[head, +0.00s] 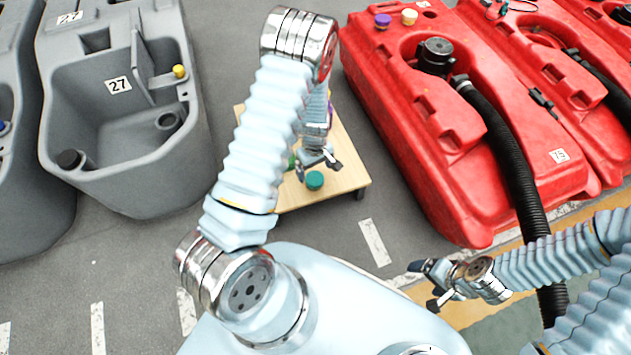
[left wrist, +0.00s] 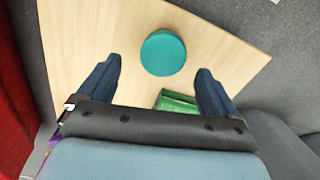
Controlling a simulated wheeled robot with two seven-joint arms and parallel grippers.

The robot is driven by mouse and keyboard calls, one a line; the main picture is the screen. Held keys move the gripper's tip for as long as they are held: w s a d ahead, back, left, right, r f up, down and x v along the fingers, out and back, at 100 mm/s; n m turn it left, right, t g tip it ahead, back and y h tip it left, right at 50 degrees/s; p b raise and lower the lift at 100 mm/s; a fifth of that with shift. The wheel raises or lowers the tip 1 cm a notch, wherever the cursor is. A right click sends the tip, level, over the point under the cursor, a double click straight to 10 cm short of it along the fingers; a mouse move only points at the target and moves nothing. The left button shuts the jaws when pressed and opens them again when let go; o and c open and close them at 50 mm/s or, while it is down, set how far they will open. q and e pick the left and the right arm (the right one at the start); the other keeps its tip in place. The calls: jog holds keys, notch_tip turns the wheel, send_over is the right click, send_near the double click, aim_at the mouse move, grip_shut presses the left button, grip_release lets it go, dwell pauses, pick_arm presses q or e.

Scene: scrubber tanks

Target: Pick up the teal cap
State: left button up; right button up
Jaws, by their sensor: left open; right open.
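The teal cap (head: 314,180) is a round disc lying on a light wooden table. In the left wrist view the cap (left wrist: 163,52) sits just beyond and between the fingertips. My left gripper (head: 318,168) is open and empty, close to the cap and apart from it. Its two dark fingers (left wrist: 158,78) show in the left wrist view. My right gripper (head: 432,284) is open and empty at the lower right, far from the cap.
A green object (left wrist: 177,101) lies on the wooden table (left wrist: 75,25) near my left fingers. A grey tank (head: 150,190) marked 27 stands at left. Red tanks (head: 480,170) with black hoses stand at right. Purple and cream caps (head: 383,20) sit on a red tank.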

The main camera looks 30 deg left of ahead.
aim_at(314, 177)
pick_arm(q)
notch_tip(314, 177, down, 6)
jog(key=shift+s+r+b, duration=0.15)
jog(key=shift+r+b, duration=0.1)
jog(key=shift+b, duration=0.25)
jog(key=shift+c, duration=0.2)
jog(key=c, duration=1)
